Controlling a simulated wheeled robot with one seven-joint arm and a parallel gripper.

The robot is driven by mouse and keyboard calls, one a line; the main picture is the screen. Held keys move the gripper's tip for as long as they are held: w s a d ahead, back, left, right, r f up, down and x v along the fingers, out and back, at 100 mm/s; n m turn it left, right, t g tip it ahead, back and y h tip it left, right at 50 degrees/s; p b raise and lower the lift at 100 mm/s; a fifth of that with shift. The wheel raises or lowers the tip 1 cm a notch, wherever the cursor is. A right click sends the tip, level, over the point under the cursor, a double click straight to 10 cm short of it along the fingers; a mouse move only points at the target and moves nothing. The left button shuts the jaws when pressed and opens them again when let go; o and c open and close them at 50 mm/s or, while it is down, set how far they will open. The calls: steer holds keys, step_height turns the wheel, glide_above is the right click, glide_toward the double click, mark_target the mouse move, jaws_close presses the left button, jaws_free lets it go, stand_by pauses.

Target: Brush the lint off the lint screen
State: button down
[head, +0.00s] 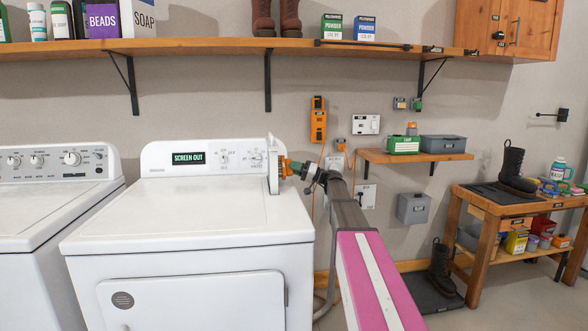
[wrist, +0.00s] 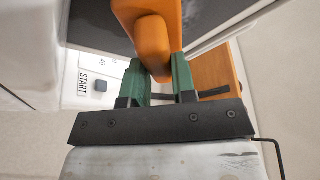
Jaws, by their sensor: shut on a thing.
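My gripper (head: 301,169) is at the right end of the white dryer's control panel. In the wrist view its green fingers (wrist: 160,82) are shut on an orange handle (wrist: 152,40), which looks like a brush's. The handle shows small and orange in the head view (head: 286,166). A pale upright panel (head: 273,164), apparently the lint screen, stands at the dryer's back right corner, just left of the handle. In the wrist view a dark panel with a pale edge (wrist: 100,22) lies behind the handle. Bristles and lint cannot be made out, nor whether brush and screen touch.
The dryer (head: 190,215) has a clear top, and its display (head: 188,158) reads "SCREEN OUT". A washer (head: 50,200) stands to the left. A long shelf (head: 220,47) runs above. A small shelf (head: 415,157) and a wooden bench (head: 475,205) are to the right.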

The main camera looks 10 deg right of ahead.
steer(key=shift+s+a, duration=0.1)
steer(key=shift+s, duration=1.45)
steer(key=shift+r, duration=1)
steer(key=shift+w, duration=6.35)
steer(key=shift+s, duration=6.35)
steer(key=d, duration=0.6)
